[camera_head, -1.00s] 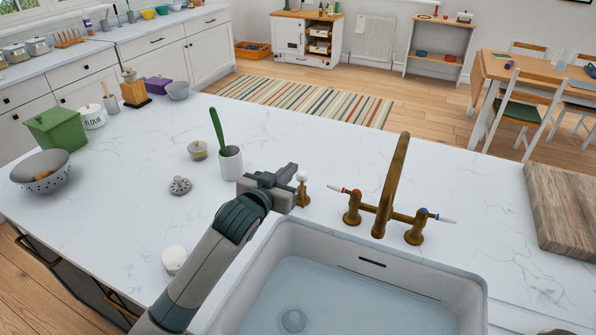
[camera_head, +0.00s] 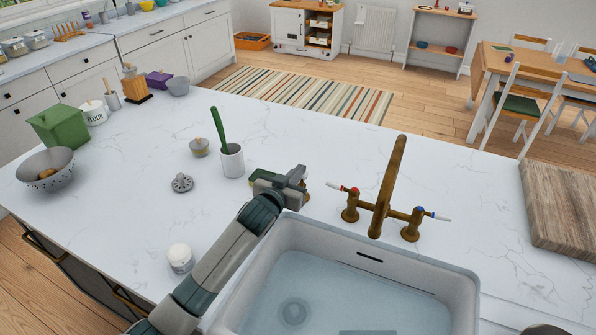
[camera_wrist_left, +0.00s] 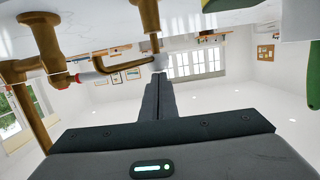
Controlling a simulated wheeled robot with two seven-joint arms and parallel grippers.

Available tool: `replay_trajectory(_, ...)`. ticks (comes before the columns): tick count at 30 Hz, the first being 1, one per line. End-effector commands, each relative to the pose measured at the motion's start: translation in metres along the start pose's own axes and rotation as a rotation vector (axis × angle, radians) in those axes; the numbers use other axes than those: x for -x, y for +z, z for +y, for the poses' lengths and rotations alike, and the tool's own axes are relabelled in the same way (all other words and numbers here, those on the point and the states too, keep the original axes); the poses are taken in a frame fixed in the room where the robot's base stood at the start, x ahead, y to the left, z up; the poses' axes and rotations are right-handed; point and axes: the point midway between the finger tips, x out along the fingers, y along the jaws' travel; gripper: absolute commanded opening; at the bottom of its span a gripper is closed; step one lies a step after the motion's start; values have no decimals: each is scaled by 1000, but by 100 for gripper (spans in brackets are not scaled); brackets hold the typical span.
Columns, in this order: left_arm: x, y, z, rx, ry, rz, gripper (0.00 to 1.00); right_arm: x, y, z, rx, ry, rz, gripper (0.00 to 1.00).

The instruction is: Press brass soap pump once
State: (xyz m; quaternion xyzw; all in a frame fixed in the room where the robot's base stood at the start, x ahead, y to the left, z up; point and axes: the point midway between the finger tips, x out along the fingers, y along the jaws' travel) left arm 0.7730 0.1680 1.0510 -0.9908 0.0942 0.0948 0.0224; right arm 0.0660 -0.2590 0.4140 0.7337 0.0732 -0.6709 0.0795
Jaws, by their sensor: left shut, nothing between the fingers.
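The brass soap pump stands on the counter behind the sink, left of the tap. In the head view my left gripper (camera_head: 300,186) hides most of it; only a bit of brass shows. My right gripper is not in view.
The brass tap (camera_head: 389,190) with red- and blue-marked levers stands right of the pump. The water-filled sink (camera_head: 262,290) is in front. A grey cup (camera_head: 232,162) with a green-handled tool is left of the gripper. A white jar (camera_head: 180,258) stands beside my left arm.

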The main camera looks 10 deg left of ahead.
Motion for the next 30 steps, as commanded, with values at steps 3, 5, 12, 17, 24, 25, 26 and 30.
replay_trajectory(3, 0, 0, 0, 0, 0, 0, 0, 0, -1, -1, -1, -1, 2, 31)
replay_trajectory(5, 0, 3, 0, 0, 0, -1, 0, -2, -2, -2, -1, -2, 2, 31)
replay_trajectory(12, -4, 21, 0, 1, -1, -2, 0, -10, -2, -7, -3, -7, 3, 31)
replay_trajectory(17, -4, 22, 1, 0, -1, -6, 0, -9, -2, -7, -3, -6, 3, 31)
replay_trajectory(24, -4, 20, 0, 0, -1, -8, 0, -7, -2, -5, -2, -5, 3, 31)
replay_trajectory(25, -4, 19, 0, 0, -1, -8, 0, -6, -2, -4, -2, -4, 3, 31)
replay_trajectory(26, -4, 17, 0, 0, -1, -8, 0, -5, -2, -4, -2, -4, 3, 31)
replay_trajectory(30, -4, 6, -2, 0, -1, -6, 0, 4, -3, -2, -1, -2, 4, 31)
